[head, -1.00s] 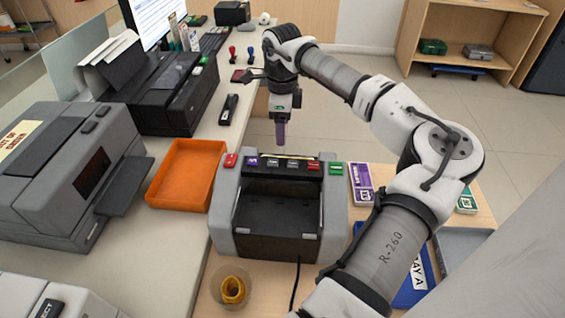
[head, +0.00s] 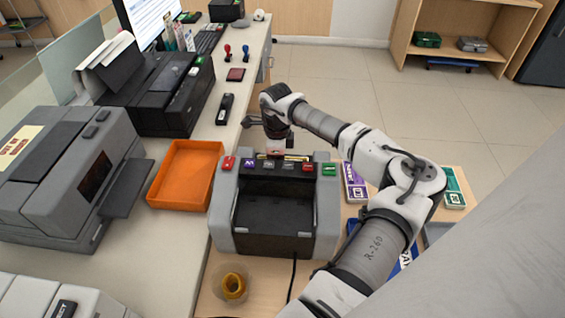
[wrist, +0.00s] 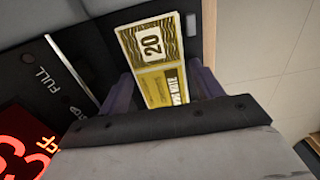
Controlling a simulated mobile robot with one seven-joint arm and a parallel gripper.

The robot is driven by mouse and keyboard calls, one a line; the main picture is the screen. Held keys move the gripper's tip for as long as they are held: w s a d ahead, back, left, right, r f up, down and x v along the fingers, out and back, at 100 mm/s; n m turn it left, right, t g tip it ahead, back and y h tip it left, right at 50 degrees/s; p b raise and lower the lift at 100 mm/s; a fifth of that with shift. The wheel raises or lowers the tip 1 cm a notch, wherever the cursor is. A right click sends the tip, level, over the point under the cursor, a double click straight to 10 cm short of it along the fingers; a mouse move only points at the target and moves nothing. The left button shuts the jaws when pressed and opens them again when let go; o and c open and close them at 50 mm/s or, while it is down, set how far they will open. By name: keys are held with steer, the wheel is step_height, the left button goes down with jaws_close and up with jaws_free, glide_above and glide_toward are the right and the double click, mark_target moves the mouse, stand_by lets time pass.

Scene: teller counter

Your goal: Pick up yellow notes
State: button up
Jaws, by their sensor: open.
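The yellow notes (wrist: 152,48), printed with a 20, stand in the dark hopper of the counting machine in the wrist view. In the head view only a thin yellow edge of the notes (head: 298,158) shows at the machine's top. My gripper (wrist: 164,86) is open, with one purple finger on each side of the notes in the wrist view. I cannot tell whether the fingers touch them. In the head view my gripper (head: 275,152) is low at the rear of the counting machine (head: 222,208), its fingertips hidden.
An orange tray (head: 183,178) lies left of the machine. A grey printer (head: 60,170) stands further left. Purple packs (head: 354,187) and a green pack (head: 454,188) lie to the right. A cup with yellow bands (head: 233,287) and a black cable are in front.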

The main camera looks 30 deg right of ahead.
steer(key=shift+c, duration=0.3)
steer(key=c, duration=0.8)
steer(key=shift+o, duration=0.2)
step_height(320, 180, up, 20)
steer(key=b, duration=0.4)
